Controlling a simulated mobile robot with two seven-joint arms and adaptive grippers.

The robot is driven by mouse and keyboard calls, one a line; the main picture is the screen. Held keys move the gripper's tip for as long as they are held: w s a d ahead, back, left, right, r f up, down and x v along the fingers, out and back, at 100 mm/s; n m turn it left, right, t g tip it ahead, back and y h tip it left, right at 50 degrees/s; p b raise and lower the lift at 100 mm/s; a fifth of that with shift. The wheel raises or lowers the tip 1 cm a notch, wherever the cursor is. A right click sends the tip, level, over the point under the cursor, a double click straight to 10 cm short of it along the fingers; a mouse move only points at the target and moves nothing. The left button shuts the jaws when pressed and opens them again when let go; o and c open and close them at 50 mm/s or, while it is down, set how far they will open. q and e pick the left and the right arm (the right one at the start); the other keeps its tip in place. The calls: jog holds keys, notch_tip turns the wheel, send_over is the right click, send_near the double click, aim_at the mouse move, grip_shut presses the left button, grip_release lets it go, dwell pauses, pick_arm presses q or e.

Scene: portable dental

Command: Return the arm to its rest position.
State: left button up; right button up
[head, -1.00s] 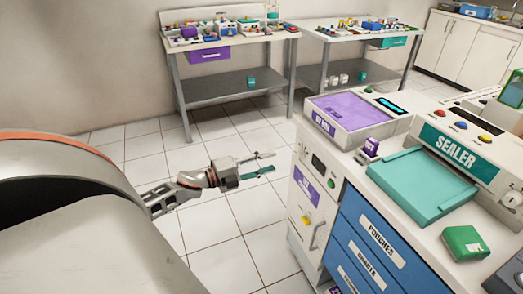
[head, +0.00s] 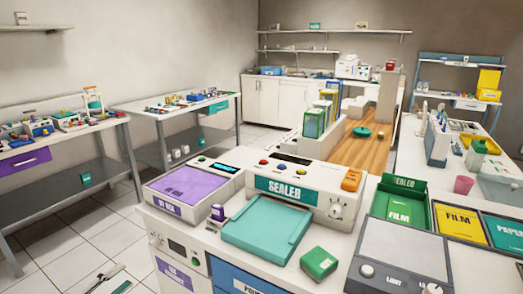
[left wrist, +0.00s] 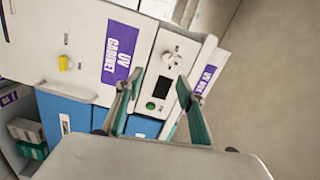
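My left gripper (head: 112,281) shows only by its fingertips at the bottom left edge of the head view, over the tiled floor. The rest of the left arm is outside that view. In the left wrist view the left gripper (left wrist: 156,88) has its two green-padded fingers spread apart with nothing between them. Beyond them is the front of the white UV cabinet (left wrist: 85,25), with its purple label, small display and green button. My right gripper is not in view.
The white counter with the teal sealer tray (head: 266,228), purple-topped UV box (head: 190,184) and green box (head: 318,262) stands right of the left gripper. Side tables (head: 62,133) stand at the back left. Tiled floor (head: 75,235) lies clear between them.

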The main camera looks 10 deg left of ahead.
pick_arm(q)
jog(key=s+d+f+n+g+y+p, duration=0.1)
jog(key=s+d+f+n+g+p, duration=0.1)
jog(key=s+d+f+n, duration=0.2)
jog(key=s+d+f+n+g+y+p, duration=0.1)
jog(key=s+d+f+n+g+p, duration=0.1)
jog(key=s+d+f+n, duration=0.2)
jog(key=s+d+f+n+g+y+p, duration=0.1)
jog(key=s+d+f+n+g+p, duration=0.1)
jog(key=s+d+n, duration=0.6)
jog(key=s+d+f+p, duration=0.1)
jog(key=s+d+f, duration=0.1)
jog(key=s+d, duration=0.5)
jog(key=shift+d+n, duration=0.3)
jog(key=shift+d, duration=1.35)
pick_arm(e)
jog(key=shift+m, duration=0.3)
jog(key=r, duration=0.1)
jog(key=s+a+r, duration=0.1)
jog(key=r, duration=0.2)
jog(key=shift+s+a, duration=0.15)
pick_arm(q)
jog(key=c, duration=0.3)
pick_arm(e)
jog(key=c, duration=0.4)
pick_arm(q)
jog(key=shift+d, duration=0.1)
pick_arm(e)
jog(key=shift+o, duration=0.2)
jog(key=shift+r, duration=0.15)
